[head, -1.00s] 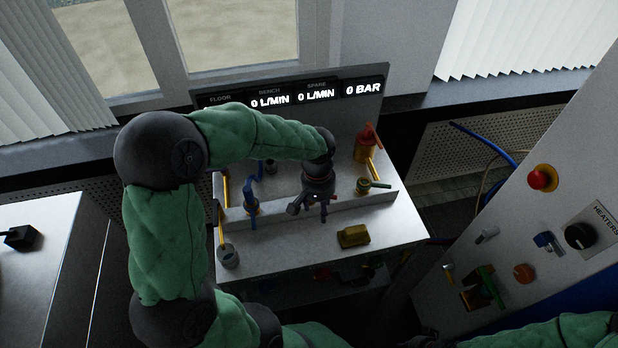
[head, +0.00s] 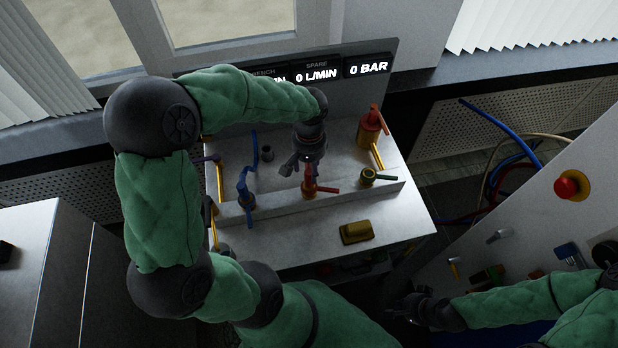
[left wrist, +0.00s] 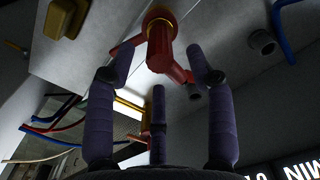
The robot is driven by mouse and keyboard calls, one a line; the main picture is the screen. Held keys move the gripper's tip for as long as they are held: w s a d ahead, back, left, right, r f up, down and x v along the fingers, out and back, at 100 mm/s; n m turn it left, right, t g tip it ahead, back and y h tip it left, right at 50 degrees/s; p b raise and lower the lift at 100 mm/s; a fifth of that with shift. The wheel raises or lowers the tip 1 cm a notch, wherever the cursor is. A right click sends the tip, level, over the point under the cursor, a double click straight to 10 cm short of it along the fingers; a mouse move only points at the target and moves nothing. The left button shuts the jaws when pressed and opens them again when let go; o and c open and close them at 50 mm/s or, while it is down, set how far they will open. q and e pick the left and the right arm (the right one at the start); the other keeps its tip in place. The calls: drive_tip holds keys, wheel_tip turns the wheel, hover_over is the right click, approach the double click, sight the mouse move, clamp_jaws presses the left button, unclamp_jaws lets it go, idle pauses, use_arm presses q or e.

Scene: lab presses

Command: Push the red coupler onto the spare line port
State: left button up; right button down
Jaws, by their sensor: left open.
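A red fitting (head: 311,186) with a lever stands at the middle place on the bench's rail, under the spare readout. In the left wrist view this red fitting (left wrist: 160,45) shows a brass-coloured ring and a red stub toward the lower right. I cannot tell whether it is the red coupler, or whether it sits over a port. My left gripper (head: 300,172) is open just above and behind it. Its fingers spread around the fitting in the left wrist view, with no clear contact. My right gripper (head: 420,309) hangs at lower right, apart from the bench; its fingers are unclear.
On the rail, a blue valve (head: 246,190) stands left and a green-handled one (head: 368,177) right. A red-topped cylinder (head: 370,128) stands at the back right. A yellow block (head: 356,232) lies in front. A control panel with a red button (head: 567,186) is at right.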

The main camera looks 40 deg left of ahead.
sight(309, 178)
use_arm(q)
drive_tip(key=shift+f+b, duration=0.9)
drive_tip(key=shift+f, duration=2.25)
clamp_jaws()
